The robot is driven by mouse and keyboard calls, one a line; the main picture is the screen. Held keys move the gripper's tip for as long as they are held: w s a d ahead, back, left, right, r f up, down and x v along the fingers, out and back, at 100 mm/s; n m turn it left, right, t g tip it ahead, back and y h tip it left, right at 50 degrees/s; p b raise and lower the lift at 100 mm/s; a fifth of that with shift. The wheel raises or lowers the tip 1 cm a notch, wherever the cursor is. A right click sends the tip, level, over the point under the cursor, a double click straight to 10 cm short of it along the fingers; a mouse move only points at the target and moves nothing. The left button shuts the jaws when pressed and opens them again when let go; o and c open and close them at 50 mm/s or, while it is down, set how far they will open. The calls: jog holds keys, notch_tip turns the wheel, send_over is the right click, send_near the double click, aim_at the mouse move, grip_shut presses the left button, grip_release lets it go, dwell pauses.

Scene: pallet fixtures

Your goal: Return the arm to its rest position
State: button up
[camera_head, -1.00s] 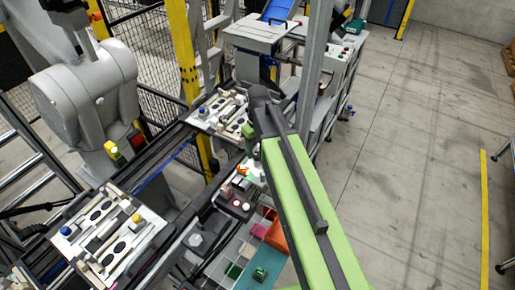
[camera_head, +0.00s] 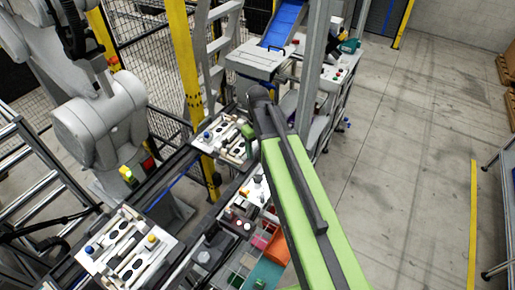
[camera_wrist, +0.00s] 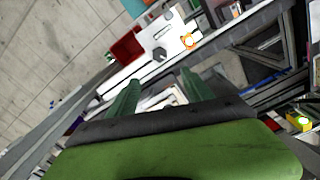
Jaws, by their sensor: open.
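My gripper (camera_wrist: 160,93) shows in the wrist view as two green fingers, spread apart with nothing seen between them. In the head view my green arm (camera_head: 305,205) reaches up from the bottom right to a dark joint. The green gripper (camera_head: 247,131) hangs just left of that joint, over or beside the right end of the far pallet fixture (camera_head: 228,138). I cannot tell its height above the fixture. A nearer pallet fixture (camera_head: 127,250) with blue and yellow knobs sits on the conveyor at the lower left.
A grey robot (camera_head: 100,120) stands at the left by a yellow post (camera_head: 185,60). A bench with an orange bin (camera_head: 278,247) and small parts lies beneath my arm. A grey upright post (camera_head: 313,70) stands close behind the arm. The floor (camera_head: 405,150) at the right is clear.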

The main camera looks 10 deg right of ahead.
jog(key=shift+f, duration=0.15)
jog(key=s+f+m+b, duration=0.1)
jog(key=s+f+b, duration=0.1)
jog(key=f+b, duration=0.3)
jog(key=s+f+b, duration=0.3)
jog(key=f+b, duration=0.2)
jog(key=s+f+m+b, duration=0.1)
jog(key=s+f+b, duration=0.2)
jog(key=f+b, duration=0.2)
jog(key=shift+a+f+m, duration=0.1)
jog(key=shift+a+m, duration=0.05)
jog(key=shift+m, duration=0.15)
jog(key=shift+s+r+m+p, duration=0.45)
jog(key=shift+s+r+m, duration=0.1)
jog(key=shift+r+m, duration=0.1)
jog(key=shift+w+m, duration=0.15)
jog(key=shift+m, duration=0.3)
